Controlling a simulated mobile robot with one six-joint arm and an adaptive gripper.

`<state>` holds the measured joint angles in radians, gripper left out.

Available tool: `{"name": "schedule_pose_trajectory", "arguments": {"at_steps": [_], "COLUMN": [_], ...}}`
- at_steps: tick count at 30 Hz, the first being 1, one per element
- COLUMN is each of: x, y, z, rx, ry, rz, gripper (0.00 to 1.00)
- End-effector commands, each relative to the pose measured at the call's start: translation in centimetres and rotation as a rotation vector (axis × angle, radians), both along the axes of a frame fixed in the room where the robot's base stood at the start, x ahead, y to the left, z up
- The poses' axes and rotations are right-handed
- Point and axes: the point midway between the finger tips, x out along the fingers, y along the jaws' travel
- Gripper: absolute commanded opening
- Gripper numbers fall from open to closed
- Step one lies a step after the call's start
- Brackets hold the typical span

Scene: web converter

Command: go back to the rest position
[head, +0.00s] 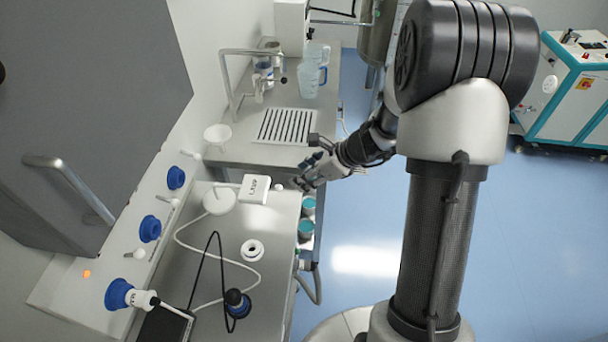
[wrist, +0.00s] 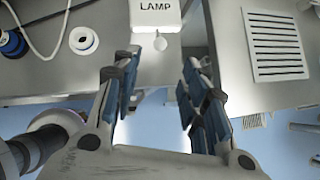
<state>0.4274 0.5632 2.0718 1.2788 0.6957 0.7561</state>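My gripper (head: 318,170) is at the right edge of the steel bench, near the gap between two benches, in the head view. In the wrist view my gripper (wrist: 157,85) has its two fingers wide apart with nothing between them. A white box marked LAMP (head: 255,189) lies on the near bench, just left of the gripper. I cannot tell how far the fingers are from the box.
A white slotted plate (head: 285,126) lies on the far bench (head: 240,150).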

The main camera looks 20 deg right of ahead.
Motion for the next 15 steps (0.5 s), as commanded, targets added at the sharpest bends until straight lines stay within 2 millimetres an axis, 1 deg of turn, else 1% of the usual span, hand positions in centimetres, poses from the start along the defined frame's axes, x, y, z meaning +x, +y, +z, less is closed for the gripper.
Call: {"name": "schedule_pose_trajectory", "arguments": {"at_steps": [8, 10, 13, 15], "x": [0.0, -0.1, -0.8, -1.9], "y": [0.0, 0.3, 1.4, 2.9], "z": [0.0, 0.3, 1.8, 3.5], "rx": [-0.001, -0.010, -0.056, -0.116], "ry": [-0.001, -0.010, -0.050, -0.101], "rz": [0.002, 0.020, 0.114, 0.235], "gripper": [0.40, 0.40, 0.40, 0.40]}}
